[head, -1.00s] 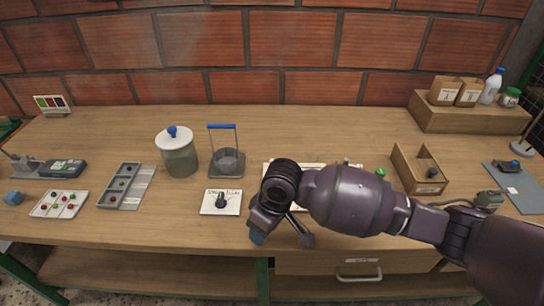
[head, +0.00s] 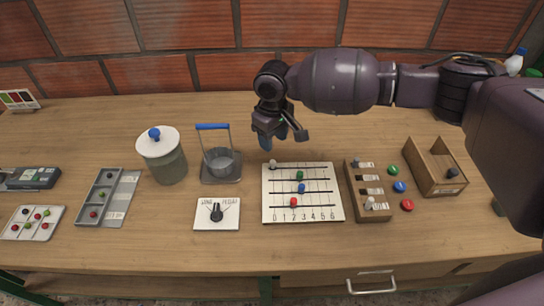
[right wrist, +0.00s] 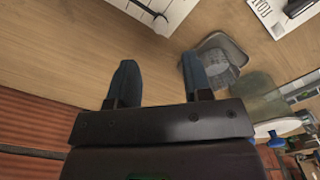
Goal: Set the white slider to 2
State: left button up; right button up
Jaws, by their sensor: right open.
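The slider board (head: 320,213) is a white panel on the bench in the middle of the head view. It has several horizontal tracks over a scale from 0 to 6. The white slider (head: 272,164) is on the top track at its left end, near 0. The green slider (head: 300,175), blue slider (head: 302,188) and red slider (head: 293,203) are on the lower tracks. My right gripper (head: 282,139) is open and empty, above the bench just behind the board's far-left part. The right wrist view shows its two blue fingers (right wrist: 160,64) apart, with the board's edge (right wrist: 165,12) beyond them.
A dial plate (head: 230,218), a wire-handled basket (head: 221,165) and a lidded jar (head: 168,163) stand left of the board. A switch block (head: 365,206) and coloured buttons (head: 400,186) are close on its right, then a wooden box (head: 430,170). The bench front is clear.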

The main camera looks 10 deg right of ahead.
aim_at(273, 161)
notch_tip(273, 161, down, 8)
jog(key=shift+f+b, duration=0.25)
jog(key=shift+b, duration=0.35)
grip_shut()
